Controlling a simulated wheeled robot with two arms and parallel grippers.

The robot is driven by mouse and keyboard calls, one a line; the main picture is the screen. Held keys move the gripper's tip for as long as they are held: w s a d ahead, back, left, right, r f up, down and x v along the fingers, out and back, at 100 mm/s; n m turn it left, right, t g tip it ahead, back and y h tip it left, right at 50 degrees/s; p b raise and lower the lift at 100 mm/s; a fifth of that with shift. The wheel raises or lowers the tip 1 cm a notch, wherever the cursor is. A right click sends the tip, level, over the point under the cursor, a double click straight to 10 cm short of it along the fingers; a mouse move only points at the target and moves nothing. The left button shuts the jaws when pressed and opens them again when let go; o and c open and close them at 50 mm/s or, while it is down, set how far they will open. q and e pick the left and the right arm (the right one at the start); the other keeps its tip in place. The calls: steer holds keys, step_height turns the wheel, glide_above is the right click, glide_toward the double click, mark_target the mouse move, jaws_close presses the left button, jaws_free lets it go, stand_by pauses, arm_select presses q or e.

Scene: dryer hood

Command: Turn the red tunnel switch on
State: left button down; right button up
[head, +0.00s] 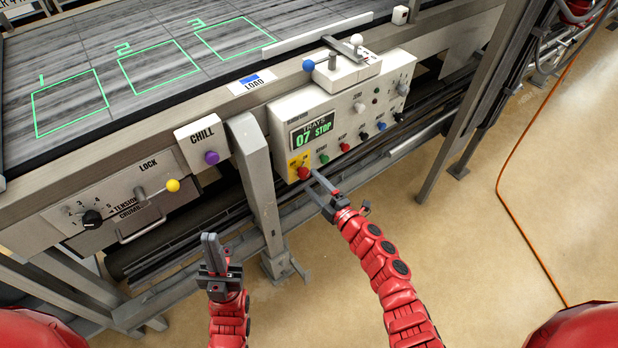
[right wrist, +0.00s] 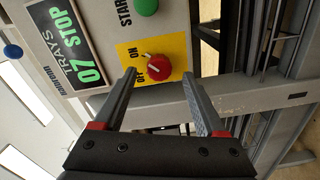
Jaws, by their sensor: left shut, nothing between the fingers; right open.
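The red tunnel switch (head: 303,173) is a round red knob on a yellow plate at the lower left of the white control panel (head: 282,143). In the right wrist view the red knob (right wrist: 159,67) has a white pointer line, with OFF and ON printed beside it; the line points toward the OFF side. My right gripper (head: 318,187) is open just in front of the knob. In the right wrist view its fingers (right wrist: 160,90) stand apart on either side of the knob's line, not visibly touching it. My left gripper (head: 213,252) is shut and empty, low at the left.
A green button (head: 324,159) sits near the red knob, with a display reading "07 STOP" (head: 312,131) above. A CHILL box with a purple knob (head: 211,158) and a yellow-tipped lever (head: 172,185) are to the left. A grey post (head: 257,185) stands between the grippers. Open floor lies right.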

steer(key=v, duration=1.4)
steer(key=shift+b, duration=0.45)
